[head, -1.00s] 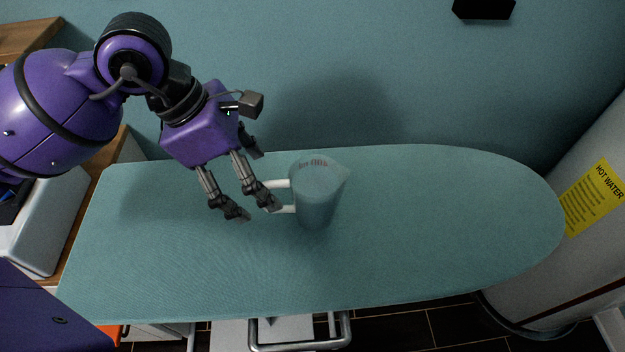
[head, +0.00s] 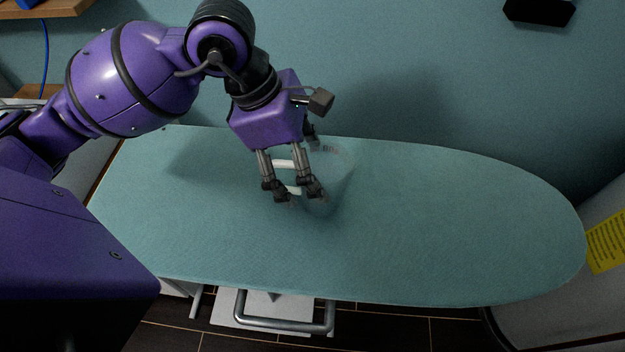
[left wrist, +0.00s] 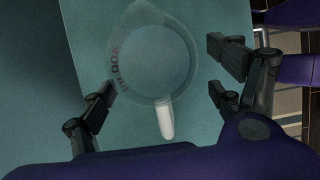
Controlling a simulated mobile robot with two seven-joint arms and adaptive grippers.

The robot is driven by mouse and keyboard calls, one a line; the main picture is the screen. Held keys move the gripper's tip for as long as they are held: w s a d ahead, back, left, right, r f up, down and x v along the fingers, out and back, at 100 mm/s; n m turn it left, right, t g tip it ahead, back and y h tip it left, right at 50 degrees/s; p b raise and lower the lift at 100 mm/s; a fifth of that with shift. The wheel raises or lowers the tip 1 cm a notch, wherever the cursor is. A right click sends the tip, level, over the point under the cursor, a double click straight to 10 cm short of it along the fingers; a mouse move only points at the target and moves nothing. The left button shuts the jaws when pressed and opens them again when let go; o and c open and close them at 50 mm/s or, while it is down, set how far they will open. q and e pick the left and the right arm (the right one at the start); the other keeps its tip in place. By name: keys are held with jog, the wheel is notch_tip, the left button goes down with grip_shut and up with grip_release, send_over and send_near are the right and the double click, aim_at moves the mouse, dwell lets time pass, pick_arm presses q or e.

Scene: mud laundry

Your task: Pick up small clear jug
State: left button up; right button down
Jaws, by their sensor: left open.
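The small clear jug (head: 333,183) stands upright on the teal ironing board (head: 430,230), see-through, with red markings near its rim and a white handle (head: 285,163) on its left side. In the left wrist view the jug (left wrist: 155,60) shows from above, with its handle (left wrist: 165,120) pointing toward my gripper. My left gripper (head: 296,196) is open around the handle side, its fingers overlapping the jug in the head view. In the left wrist view my left gripper (left wrist: 160,95) has fingers apart on both sides of the handle. Contact cannot be told. My right gripper does not show.
The board is otherwise bare, with free room right of the jug. A teal wall (head: 420,90) rises behind the board. A pale tank with a yellow label (head: 607,243) stands at the right. A metal frame (head: 285,325) shows below the front edge.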

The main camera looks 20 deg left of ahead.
aim_at(321, 180)
pick_arm(q)
jog(key=x, duration=0.5)
jog(key=shift+w+p, duration=0.25)
jog(key=shift+p, duration=0.05)
jog(key=shift+c, duration=0.5)
jog(key=c, duration=1.7)
